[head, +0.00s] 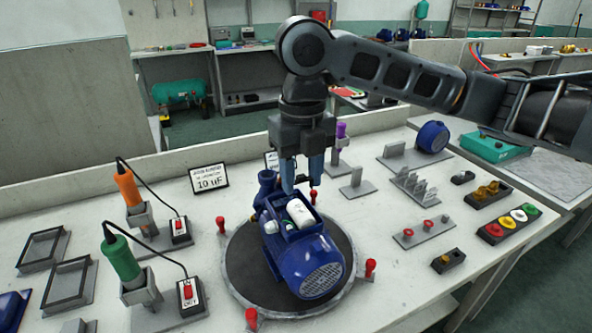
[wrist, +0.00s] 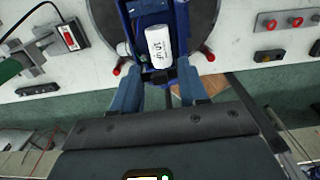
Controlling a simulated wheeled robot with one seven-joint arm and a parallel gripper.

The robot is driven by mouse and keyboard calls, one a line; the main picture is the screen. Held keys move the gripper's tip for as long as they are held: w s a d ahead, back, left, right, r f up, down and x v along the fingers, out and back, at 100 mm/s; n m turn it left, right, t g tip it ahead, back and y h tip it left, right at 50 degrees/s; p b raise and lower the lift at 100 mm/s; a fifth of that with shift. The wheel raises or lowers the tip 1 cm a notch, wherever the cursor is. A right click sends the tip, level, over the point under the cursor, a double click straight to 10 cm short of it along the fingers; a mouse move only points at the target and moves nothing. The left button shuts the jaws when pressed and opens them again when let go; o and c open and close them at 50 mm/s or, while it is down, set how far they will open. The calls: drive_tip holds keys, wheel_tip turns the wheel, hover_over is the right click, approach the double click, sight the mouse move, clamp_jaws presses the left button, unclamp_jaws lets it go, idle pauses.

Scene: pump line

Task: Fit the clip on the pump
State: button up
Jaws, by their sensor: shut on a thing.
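The blue pump (head: 302,262) lies on a round dark turntable (head: 240,268), its ribbed end cover facing front right. A white capacitor (head: 300,212) sits in the open box on top of the pump; it also shows in the wrist view (wrist: 159,46), with printing on it. My gripper (head: 302,187) points down just above the back of that box. In the wrist view my gripper (wrist: 160,80) is shut on a small dark piece, which seems to be the clip (wrist: 158,77). The fingers hide much of it. I cannot tell whether it touches the pump.
Red knobs (head: 370,267) stand around the turntable rim. A green-handled tool (head: 121,253) and an orange-handled tool (head: 129,190) stand in holders on the left. On the right are a grey slotted rack (head: 416,187), a plate with red caps (head: 424,233) and a coloured button block (head: 509,224).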

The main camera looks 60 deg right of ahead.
sight(301, 209)
drive_tip(key=shift+f+b, duration=2)
drive_tip(key=shift+f, duration=0.85)
drive_tip(key=shift+f+b, duration=0.3)
drive_tip(key=o, duration=1.1)
drive_tip(key=shift+r, duration=0.1)
drive_tip(key=shift+r+p, duration=2.35)
drive_tip(key=shift+r, duration=0.6)
drive_tip(key=shift+r, duration=3.9)
